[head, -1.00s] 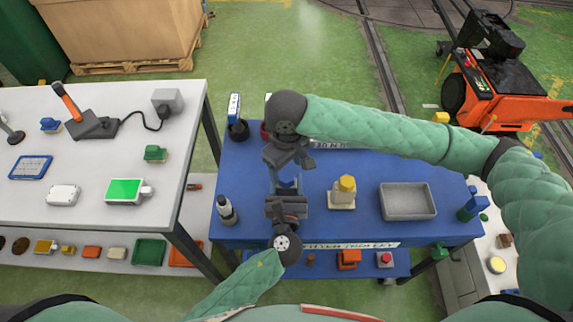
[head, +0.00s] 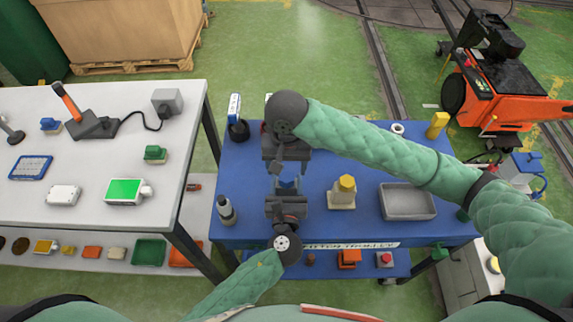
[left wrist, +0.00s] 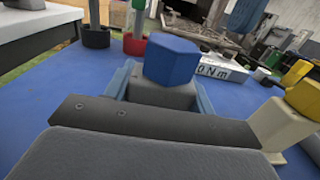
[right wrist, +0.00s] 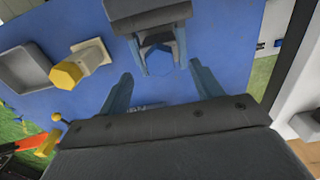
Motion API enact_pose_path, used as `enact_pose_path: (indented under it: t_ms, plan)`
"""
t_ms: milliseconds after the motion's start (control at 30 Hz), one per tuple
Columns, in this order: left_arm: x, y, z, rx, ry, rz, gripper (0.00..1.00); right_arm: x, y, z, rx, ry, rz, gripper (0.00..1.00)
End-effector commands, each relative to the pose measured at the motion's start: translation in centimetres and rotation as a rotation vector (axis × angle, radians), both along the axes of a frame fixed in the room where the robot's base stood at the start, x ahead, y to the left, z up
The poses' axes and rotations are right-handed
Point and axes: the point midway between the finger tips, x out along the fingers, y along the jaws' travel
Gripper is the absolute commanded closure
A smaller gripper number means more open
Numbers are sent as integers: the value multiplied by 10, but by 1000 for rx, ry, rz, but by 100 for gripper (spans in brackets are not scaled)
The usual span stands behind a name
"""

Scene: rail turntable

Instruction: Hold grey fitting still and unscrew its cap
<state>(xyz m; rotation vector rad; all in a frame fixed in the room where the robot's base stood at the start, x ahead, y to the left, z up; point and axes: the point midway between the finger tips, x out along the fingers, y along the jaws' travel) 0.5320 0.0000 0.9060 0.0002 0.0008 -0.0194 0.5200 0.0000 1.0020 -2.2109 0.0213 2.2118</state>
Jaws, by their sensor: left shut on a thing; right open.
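The grey fitting (left wrist: 160,95) stands upright between my left gripper's fingers, with a blue hexagonal cap (left wrist: 171,60) on top. My left gripper (head: 287,187) is shut on the fitting's body, low over the blue trolley top. My right gripper (right wrist: 162,88) is open and empty. Its fingers are spread to either side of the cap in that view and appear apart from it. In the head view, my right gripper (head: 281,166) is just beyond my left one.
A cream fitting with a yellow cap (head: 346,184) stands close to the right of the grey fitting. A grey tray (head: 408,215) is farther right.

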Motion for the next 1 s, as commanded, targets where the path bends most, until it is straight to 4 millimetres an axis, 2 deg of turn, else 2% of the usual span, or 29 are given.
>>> enact_pose_path:
  t_ms: [367,1000]
  plan:
    - [0,0,0,0,0,0,87,0,0,-2,-1,0,-1,35]
    - [0,0,0,0,0,0,87,0,0,-31,0,1,0,35]
